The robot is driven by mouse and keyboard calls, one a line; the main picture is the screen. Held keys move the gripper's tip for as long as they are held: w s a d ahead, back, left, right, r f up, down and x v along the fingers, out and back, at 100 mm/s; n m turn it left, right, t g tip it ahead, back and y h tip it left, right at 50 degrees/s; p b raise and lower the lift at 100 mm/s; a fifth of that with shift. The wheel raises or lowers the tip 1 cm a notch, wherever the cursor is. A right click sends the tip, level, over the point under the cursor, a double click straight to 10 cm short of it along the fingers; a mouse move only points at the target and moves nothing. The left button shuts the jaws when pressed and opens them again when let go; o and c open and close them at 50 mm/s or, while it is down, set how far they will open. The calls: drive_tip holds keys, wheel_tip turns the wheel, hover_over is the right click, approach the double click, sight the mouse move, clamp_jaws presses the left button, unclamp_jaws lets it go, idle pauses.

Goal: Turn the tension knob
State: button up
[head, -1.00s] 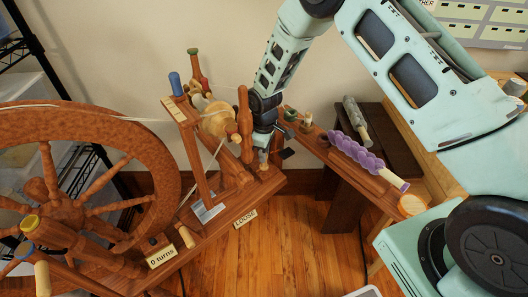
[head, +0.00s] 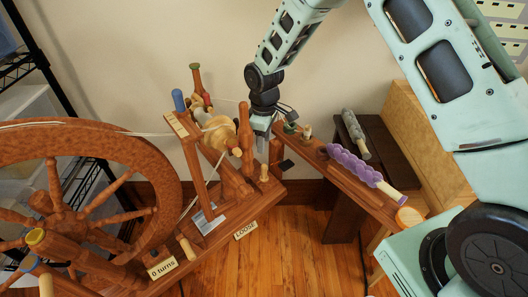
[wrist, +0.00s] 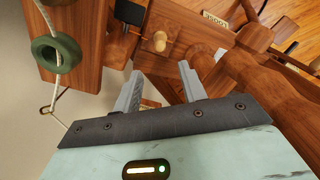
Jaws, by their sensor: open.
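A small pale wooden knob (head: 264,172) stands on the right end of the spinning wheel's base, above a label reading LOOSE (head: 245,230). I take it for the tension knob. It also shows in the wrist view as a rounded peg (wrist: 158,41), just beyond the fingers. My gripper (head: 261,140) is above it, pointing down. In the wrist view my gripper (wrist: 160,80) has its two fingers apart with nothing between them. The knob is roughly in line with the gap, apart from the fingertips.
A turned wooden post (head: 245,135) stands close left of my gripper. A wooden rail (head: 345,180) with a purple fibre roll (head: 355,163) runs to the right. The large wheel (head: 160,180) is at left, with a "0 turns" label (head: 163,267). Floor shows in front.

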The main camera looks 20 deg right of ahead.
wheel_tip(320, 180, up, 7)
drive_tip(key=shift+f+p, duration=0.15)
drive_tip(key=shift+p, duration=0.2)
drive_tip(key=s+d+r+m+t, duration=0.1)
drive_tip(key=s+d+r+m, duration=0.45)
drive_tip(key=s, duration=0.45)
drive_tip(key=s+d+r+m+t, duration=0.2)
drive_tip(key=s+d+r+m, duration=0.4)
drive_tip(key=s, duration=0.5)
drive_tip(key=s+a+r+n+g, duration=0.15)
drive_tip(key=s+a+n, duration=0.25)
drive_tip(key=s+a, duration=0.4)
drive_tip(key=s+a+r+n+g, duration=0.15)
drive_tip(key=s+a+n, duration=0.35)
drive_tip(key=a, duration=0.5)
wheel_tip(320, 180, up, 15)
drive_tip(key=p, duration=1.7)
drive_tip(key=shift+d+y, duration=0.15)
drive_tip(key=shift+y, duration=0.15)
